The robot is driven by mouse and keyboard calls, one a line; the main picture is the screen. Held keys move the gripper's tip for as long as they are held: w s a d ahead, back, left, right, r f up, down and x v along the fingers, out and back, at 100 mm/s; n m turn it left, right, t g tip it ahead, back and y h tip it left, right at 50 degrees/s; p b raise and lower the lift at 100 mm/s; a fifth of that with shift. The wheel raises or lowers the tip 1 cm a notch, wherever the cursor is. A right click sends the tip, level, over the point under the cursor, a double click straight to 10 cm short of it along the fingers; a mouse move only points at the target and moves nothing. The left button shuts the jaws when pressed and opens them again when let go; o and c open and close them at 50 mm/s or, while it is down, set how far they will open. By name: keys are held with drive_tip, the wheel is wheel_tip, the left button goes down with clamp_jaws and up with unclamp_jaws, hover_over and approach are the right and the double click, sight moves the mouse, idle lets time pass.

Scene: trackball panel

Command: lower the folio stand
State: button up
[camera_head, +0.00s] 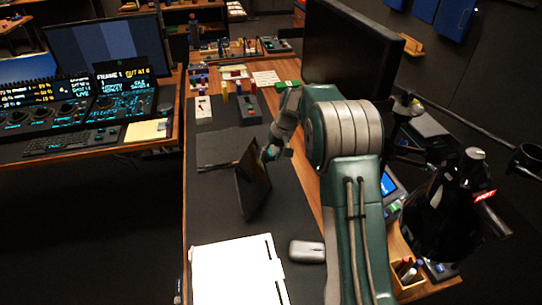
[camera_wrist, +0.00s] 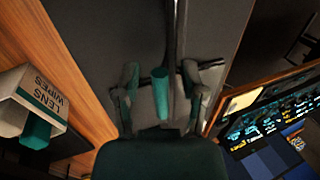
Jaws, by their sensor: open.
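The folio stand (camera_head: 253,183) is a dark thin panel standing steeply raised on the black desk mat, slightly tilted. My gripper (camera_head: 268,151) is at its upper edge, on the right side of its top corner. In the wrist view my gripper (camera_wrist: 160,88) is open, with one finger at each side. A teal rounded piece (camera_wrist: 160,92) lies between the fingers; I cannot tell whether they touch it. A thin dark edge, seemingly the folio stand (camera_wrist: 172,35), runs up beyond it. The stand's foot and back are largely hidden.
A white binder (camera_head: 238,272) and a grey mouse (camera_head: 307,251) lie in front of the stand. A monitor (camera_head: 350,50) stands behind my arm. A black bottle-like object (camera_head: 440,205) is at right. A lens wipes box (camera_wrist: 35,100) is at left in the wrist view.

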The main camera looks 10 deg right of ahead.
clamp_jaws()
